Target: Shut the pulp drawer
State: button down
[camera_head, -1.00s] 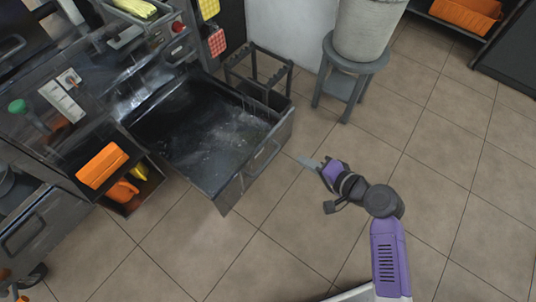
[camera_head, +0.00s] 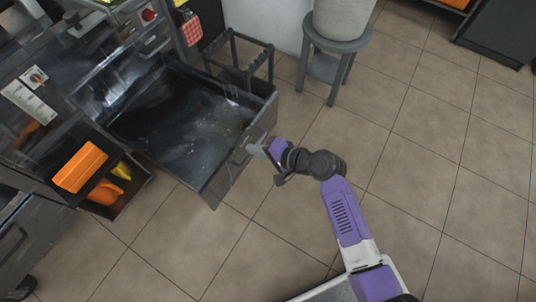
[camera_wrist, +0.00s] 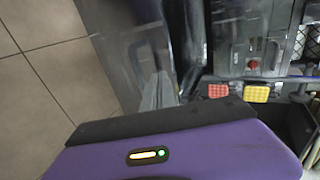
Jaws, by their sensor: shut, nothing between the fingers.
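The pulp drawer (camera_head: 190,130) is a dark metal drawer that stands pulled out of the sugarcane press (camera_head: 75,85). Its front panel faces the lower right and carries a bar handle (camera_head: 241,152). My gripper (camera_head: 256,150) is shut and empty, with its fingertips right at the drawer's front by the handle. I cannot tell whether they touch it. In the wrist view the grey fingertips (camera_wrist: 158,92) point at the drawer front (camera_wrist: 125,65), and part of the handle shows beside them.
A grey stool (camera_head: 335,45) with a large pale bucket (camera_head: 342,17) stands behind the drawer to the right. A dark frame stand (camera_head: 240,60) is close to the drawer's far side. An open compartment with orange items (camera_head: 80,167) is at left.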

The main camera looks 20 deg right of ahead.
jog(key=shift+w+a, duration=0.65)
jog(key=shift+w, duration=0.3)
